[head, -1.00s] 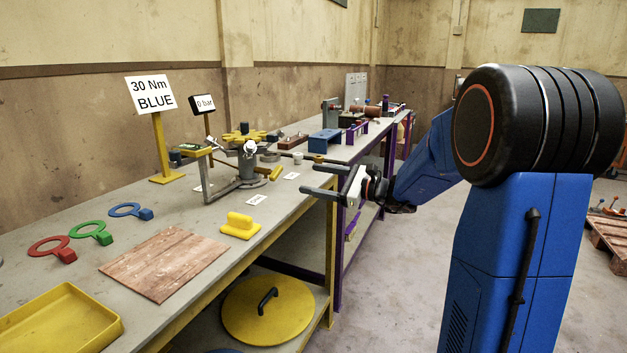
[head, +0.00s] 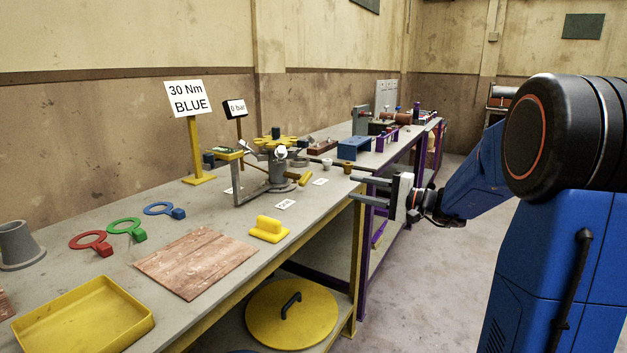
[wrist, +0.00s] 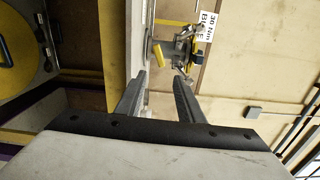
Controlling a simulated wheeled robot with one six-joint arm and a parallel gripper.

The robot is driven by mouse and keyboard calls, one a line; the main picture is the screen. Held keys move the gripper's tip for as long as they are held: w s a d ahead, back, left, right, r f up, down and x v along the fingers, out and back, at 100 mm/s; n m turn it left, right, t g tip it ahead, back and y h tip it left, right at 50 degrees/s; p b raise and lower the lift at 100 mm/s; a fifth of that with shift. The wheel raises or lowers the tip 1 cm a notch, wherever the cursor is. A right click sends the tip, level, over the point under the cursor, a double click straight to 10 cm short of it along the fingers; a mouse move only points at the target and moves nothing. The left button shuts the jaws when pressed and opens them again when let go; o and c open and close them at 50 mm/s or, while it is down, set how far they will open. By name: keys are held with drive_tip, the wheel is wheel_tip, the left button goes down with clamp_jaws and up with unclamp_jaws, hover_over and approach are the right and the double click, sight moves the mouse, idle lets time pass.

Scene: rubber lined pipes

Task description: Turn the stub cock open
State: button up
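A grey pipe fitting with a flanged stub (head: 279,172) stands on the bench in the head view. A short yellow lever (head: 305,178) sticks out low on its right side and looks like the stub cock's handle. The lever also shows in the wrist view (wrist: 167,53), beyond the fingertips. The cock's body is too small to make out. My gripper (head: 356,188) is open and empty, off the bench's front edge, to the right of the lever and apart from it. Its two grey fingers (wrist: 160,74) point toward the fitting in the wrist view.
A yellow block with a grip (head: 269,230) and white cards (head: 285,204) lie near the front edge. A "30 Nm BLUE" sign (head: 188,98) and a "0 bar" display (head: 236,107) stand behind. Coloured ring spanners (head: 127,229), a wooden board (head: 195,262) and a yellow tray (head: 84,318) lie left.

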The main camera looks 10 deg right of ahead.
sight(309, 178)
drive_tip(key=w+a+n, duration=0.1)
drive_tip(key=w+a, duration=0.2)
drive_tip(key=w+a+n, duration=0.2)
drive_tip(key=w+a, duration=0.2)
drive_tip(key=w+a+n, duration=0.2)
drive_tip(key=w+a, duration=0.2)
drive_tip(key=shift+w, duration=0.2)
idle(0.6)
clamp_jaws()
